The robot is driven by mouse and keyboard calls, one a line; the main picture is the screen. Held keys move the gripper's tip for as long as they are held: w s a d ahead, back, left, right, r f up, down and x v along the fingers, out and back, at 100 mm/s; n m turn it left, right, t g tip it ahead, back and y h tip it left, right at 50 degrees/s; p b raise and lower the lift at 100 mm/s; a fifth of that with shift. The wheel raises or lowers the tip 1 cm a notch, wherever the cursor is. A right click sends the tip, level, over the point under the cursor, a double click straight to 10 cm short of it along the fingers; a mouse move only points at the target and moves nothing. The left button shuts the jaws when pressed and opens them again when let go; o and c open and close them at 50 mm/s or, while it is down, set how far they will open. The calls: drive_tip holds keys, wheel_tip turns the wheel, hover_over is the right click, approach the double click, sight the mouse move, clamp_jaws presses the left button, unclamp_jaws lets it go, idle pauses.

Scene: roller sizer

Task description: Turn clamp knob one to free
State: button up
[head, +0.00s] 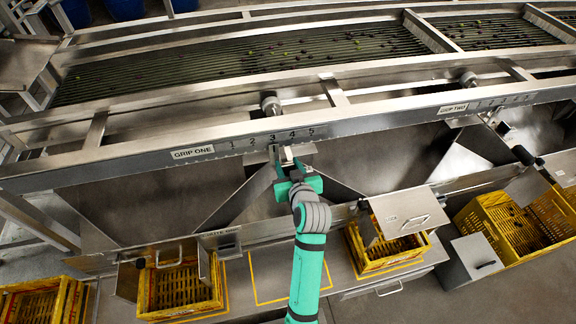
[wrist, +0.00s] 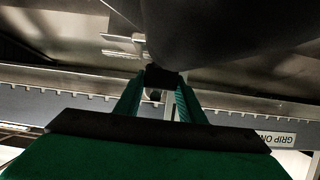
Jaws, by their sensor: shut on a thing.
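My green gripper (head: 290,171) reaches up to the front rail of the sizer, just below the scale marked GRIP ONE. In the wrist view its two fingers (wrist: 158,96) are shut on a small dark knob (wrist: 160,77), clamp knob one. A pale metal clamp piece (head: 287,155) shows just above the gripper, below the numbers 3 and 4. The knob itself is mostly hidden by my gripper in the head view. The GRIP ONE label (head: 193,152) is on the rail to the left. I cannot tell how far the knob is turned.
The long metal rail (head: 400,118) runs across, with a GRIP TWO label (head: 453,108) at right. Sloping metal chutes lie behind and beside my gripper. Yellow crates (head: 180,288) stand below, left and right of my arm. Small fruit lies on the rollers (head: 250,55) above.

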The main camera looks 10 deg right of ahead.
drive_tip(key=shift+d, duration=0.1)
drive_tip(key=o, duration=1)
drive_tip(key=shift+o, duration=0.2)
drive_tip(key=v, duration=1.1)
drive_tip(key=shift+w, duration=0.1)
